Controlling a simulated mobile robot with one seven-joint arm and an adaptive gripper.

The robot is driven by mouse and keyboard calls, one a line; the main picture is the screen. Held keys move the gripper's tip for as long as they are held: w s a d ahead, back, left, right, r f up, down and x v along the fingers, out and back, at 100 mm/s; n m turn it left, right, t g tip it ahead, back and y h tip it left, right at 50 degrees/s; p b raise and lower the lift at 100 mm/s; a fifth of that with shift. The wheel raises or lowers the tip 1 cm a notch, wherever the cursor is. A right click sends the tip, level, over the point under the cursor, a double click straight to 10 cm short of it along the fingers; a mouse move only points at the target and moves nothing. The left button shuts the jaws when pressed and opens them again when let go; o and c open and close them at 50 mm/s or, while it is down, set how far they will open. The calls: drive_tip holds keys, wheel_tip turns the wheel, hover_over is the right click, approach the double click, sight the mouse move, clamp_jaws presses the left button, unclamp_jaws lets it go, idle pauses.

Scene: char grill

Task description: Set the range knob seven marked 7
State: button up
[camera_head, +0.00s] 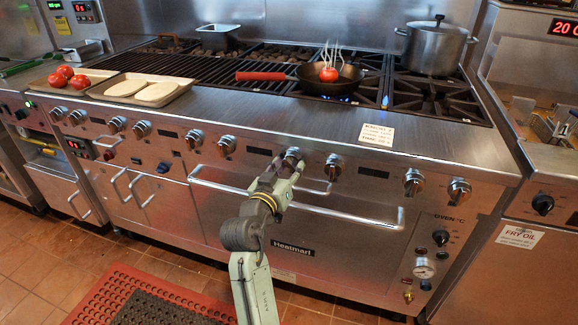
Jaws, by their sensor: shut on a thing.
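A row of several silver range knobs runs along the front panel of the steel range. My gripper (288,168) reaches up to the panel and is shut on one range knob (292,154) right of the middle of the row. The gripper's fingers hide part of that knob, and its pointer angle cannot be read. Another knob (333,166) is close on its right, and one (226,145) is farther off on its left. The number 7 marking is too small to read from here.
An oven door handle (350,214) runs below the knobs, close under my arm. A pan (328,78) with a tomato sits over a lit blue flame, its red handle (262,76) pointing left. A pot (436,48) stands at the back right. Trays (181,92) sit at left.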

drive_tip(key=shift+c, duration=1.2)
drive_tip(key=shift+f+m+b, duration=0.1)
drive_tip(key=shift+m+b, duration=0.2)
drive_tip(key=shift+b, duration=0.2)
drive_tip(key=shift+f+m+b, duration=0.1)
drive_tip(key=shift+m+b, duration=0.9)
drive_tip(key=shift+b, duration=0.15)
drive_tip(key=m+b, duration=0.3)
drive_tip(key=shift+a+m, duration=0.1)
drive_tip(key=shift+m, duration=0.3)
drive_tip(key=shift+r+m+y+b, duration=0.25)
drive_tip(key=shift+m+y+b, duration=0.05)
drive_tip(key=shift+m+b, duration=0.8)
drive_tip(key=shift+r, duration=0.1)
drive_tip(key=o, duration=1.2)
drive_tip(key=shift+c, duration=0.2)
